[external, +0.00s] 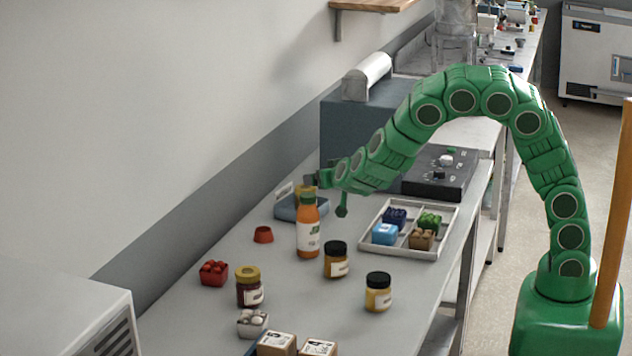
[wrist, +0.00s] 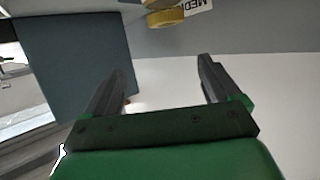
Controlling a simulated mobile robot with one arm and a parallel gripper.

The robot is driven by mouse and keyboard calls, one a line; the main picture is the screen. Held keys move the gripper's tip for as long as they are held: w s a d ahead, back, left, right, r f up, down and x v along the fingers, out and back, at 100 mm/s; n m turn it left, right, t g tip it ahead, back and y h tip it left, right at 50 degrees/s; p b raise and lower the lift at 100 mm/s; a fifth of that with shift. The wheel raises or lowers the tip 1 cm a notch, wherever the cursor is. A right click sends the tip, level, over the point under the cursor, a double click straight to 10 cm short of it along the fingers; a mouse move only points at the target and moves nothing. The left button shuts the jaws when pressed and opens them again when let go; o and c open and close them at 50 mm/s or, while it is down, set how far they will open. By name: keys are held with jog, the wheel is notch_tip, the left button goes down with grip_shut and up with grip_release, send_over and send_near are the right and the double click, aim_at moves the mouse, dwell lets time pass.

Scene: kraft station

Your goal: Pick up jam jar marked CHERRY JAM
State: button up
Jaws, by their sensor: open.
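Three jars stand on the grey table in the external view. One is dark red with a yellow lid (external: 249,289), one is amber with a black lid (external: 336,261), and one is yellow with a black lid (external: 378,293). Their labels are too small to read, so I cannot tell which says CHERRY JAM. My gripper (external: 322,183) is above the table behind the orange bottle, apart from these jars. In the wrist view my gripper (wrist: 160,75) is open, with nothing between its fingers. A yellow-lidded item (wrist: 165,15) shows beyond them, beside a partly readable "MEDI" label.
The orange bottle (external: 308,238) stands between my gripper and the jars. A blue tray (external: 287,212), red bowl (external: 263,235), red punnet (external: 213,273), egg carton (external: 252,323) and boxes (external: 277,344) are nearby. A divided tray (external: 428,253) lies right. Bare table lies at front right.

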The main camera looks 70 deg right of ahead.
jog(key=w+a+r+n+t+y, duration=0.45)
jog(key=w+a+r, duration=0.4)
jog(key=r, duration=0.25)
jog(key=n+g+y, duration=0.5)
jog(key=n+y, duration=0.9)
jog(key=y, duration=0.1)
send_over(251, 271)
jog(key=s+d, duration=0.3)
notch_tip(251, 271, down, 6)
jog(key=shift+y, duration=0.25)
jog(key=shift+w+a+f, duration=0.2)
jog(key=shift+w+f, duration=0.1)
jog(key=shift+f, duration=1.4)
jog(key=shift+w+a+f, duration=0.25)
jog(key=shift+w+f, duration=0.1)
jog(key=shift+f, duration=1.3)
jog(key=shift+w+a+f, duration=0.2)
jog(key=shift+w+f, duration=0.1)
jog(key=shift+f, duration=1.4)
jog(key=shift+w+a+f, duration=0.35)
jog(key=shift+w+f, duration=0.05)
jog(key=shift+f, duration=0.2)
jog(key=shift+w+a+f, duration=0.35)
jog(key=shift+w+f, duration=0.05)
jog(key=shift+f, duration=0.15)
jog(key=shift+x, duration=1.15)
